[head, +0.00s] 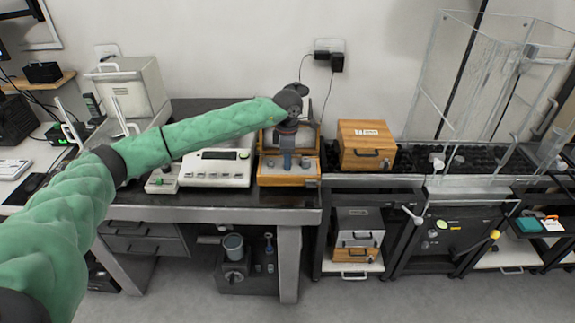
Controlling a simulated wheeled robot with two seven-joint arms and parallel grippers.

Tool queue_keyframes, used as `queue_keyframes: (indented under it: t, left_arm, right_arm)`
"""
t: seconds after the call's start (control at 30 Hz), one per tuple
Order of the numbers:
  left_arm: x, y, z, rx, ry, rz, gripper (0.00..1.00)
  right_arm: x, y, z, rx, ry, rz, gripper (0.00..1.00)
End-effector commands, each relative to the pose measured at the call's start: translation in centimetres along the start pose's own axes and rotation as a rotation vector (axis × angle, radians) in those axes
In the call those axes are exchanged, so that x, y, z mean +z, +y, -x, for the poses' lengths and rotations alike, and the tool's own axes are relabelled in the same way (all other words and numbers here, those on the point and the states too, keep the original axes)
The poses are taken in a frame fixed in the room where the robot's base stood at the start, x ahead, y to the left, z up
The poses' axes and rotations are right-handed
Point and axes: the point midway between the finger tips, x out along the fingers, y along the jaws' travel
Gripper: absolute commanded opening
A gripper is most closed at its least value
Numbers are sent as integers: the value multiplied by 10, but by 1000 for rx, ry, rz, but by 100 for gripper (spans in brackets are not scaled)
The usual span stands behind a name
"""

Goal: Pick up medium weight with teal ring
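An open wooden weight box (290,181) sits on the dark table, with its lid raised at the back. Small metal weights stand in it, partly covered by my arm's end. They are too small to make out a teal ring on any of them. My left gripper (287,163) points down over the middle of the box. Its fingertips are at the level of the weights, and I cannot tell whether they are open, shut or touching one. My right gripper is not in view.
A white balance (216,170) stands left of the box, with a smaller white device (161,182) beside it. A closed wooden case (366,147) stands to the right. A clear glass enclosure (460,95) rises at the far right. The table's front edge (230,214) is clear.

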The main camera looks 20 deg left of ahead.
Motion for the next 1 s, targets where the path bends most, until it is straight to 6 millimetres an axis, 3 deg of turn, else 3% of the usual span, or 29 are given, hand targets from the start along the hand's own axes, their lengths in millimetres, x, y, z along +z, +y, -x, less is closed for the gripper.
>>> queue_keyframes:
  t: [0.03, 0.2, 0.67, 0.87, 1.0]
  left_arm:
    - [0, 0, 0, 0, 0, 0, 33]
    - [0, 0, 0, 0, 0, 0, 0]
    - [0, 0, 6, 1, -2, -1, 0]
    - [0, 0, 22, 2, -1, -1, 0]
    - [4, -3, 42, 2, -2, -4, 0]
  right_arm:
    - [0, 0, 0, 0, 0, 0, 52]
    - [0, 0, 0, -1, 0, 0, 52]
    - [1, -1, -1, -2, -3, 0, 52]
    - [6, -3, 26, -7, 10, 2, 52]
    - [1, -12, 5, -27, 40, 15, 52]
